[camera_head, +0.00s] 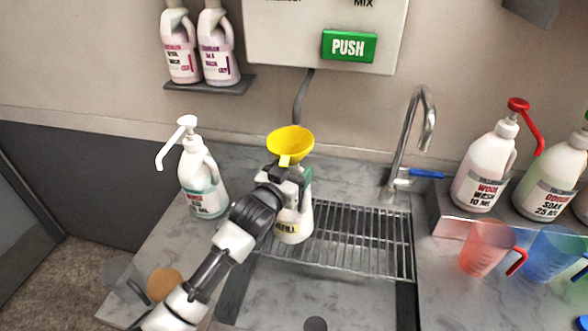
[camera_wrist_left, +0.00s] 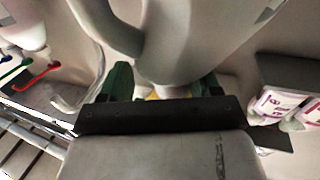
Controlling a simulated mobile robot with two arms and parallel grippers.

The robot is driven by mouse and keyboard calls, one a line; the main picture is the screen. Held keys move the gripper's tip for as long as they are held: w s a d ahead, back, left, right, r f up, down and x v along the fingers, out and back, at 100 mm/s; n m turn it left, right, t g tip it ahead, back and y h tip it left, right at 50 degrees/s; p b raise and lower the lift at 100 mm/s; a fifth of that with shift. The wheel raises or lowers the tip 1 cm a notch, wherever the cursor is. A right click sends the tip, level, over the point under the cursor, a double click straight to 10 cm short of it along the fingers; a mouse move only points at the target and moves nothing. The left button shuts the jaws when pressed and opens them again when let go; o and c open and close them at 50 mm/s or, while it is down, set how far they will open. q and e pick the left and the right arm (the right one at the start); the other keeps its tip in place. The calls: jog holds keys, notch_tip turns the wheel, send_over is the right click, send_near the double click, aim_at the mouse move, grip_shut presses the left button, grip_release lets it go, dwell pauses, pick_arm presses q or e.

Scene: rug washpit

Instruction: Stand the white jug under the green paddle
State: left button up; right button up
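The white jug (camera_head: 292,222) with a yellow "REFILL" label is upright over the left end of the drain rack. I cannot tell if its base touches the bars. A yellow funnel (camera_head: 290,142) sits at its top. My left gripper (camera_head: 294,176) is at the jug's neck, just below the funnel. In the left wrist view the jug (camera_wrist_left: 200,40) fills the top, and the green fingers (camera_wrist_left: 158,84) close on both sides of its neck. The green "PUSH" paddle (camera_head: 348,46) is on the wall box, above and to the right of the jug. My right gripper is out of view.
The drain rack (camera_head: 365,240) spans the sink, with a tap (camera_head: 403,150) at its right. A white pump bottle (camera_head: 203,182) stands left of the jug. Pump bottles and red (camera_head: 488,248) and blue (camera_head: 550,252) measuring jugs stand right. Two bottles sit on a wall shelf (camera_head: 210,86).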

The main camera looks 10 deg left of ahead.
pick_arm(q)
jog(key=shift+s+a, duration=0.1)
jog(key=b+v, duration=0.2)
jog(key=v, duration=0.9)
jog(key=shift+s+b, duration=0.35)
jog(key=shift+s, duration=0.05)
jog(key=shift+a, duration=0.1)
